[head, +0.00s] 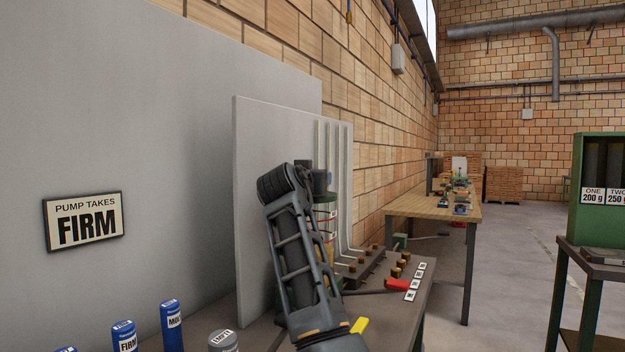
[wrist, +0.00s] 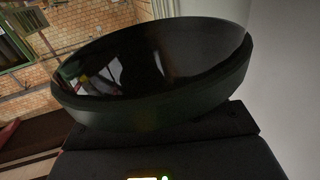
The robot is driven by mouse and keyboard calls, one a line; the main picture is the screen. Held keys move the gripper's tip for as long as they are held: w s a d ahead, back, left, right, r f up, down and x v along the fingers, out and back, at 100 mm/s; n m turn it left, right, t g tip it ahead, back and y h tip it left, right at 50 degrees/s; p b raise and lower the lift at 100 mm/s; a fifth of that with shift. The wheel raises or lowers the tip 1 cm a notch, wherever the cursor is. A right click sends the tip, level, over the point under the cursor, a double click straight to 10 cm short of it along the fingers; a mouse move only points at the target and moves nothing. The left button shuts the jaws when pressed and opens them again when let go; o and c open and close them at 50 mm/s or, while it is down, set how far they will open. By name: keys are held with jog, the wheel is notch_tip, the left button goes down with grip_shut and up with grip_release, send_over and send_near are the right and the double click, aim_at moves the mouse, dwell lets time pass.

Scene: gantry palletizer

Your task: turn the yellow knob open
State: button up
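A yellow handle-like piece (head: 360,325) shows at the bench's front edge, just right of my arm. My arm covers part of the area beside it, and I cannot tell which way the piece is turned. A red handle (head: 397,285) lies on the bench further back. My arm rises from the bottom of the head view and bends at the top; its far end is hidden behind its links. The wrist view is filled by a dark glossy round part close to the camera, and no fingertips show there.
Brown knobs (head: 404,258) stand in rows on the bench beside white labels (head: 415,283). A grey panel (head: 270,180) with vertical pipes stands behind. Blue cylinders (head: 171,325) and a grey one (head: 223,341) are at lower left. Open floor (head: 510,290) lies to the right.

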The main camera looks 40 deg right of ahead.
jog(key=b+v, duration=0.1)
jog(key=v, duration=0.6)
jog(key=shift+s+a, duration=0.25)
jog(key=shift+a, duration=0.1)
dwell(0.4)
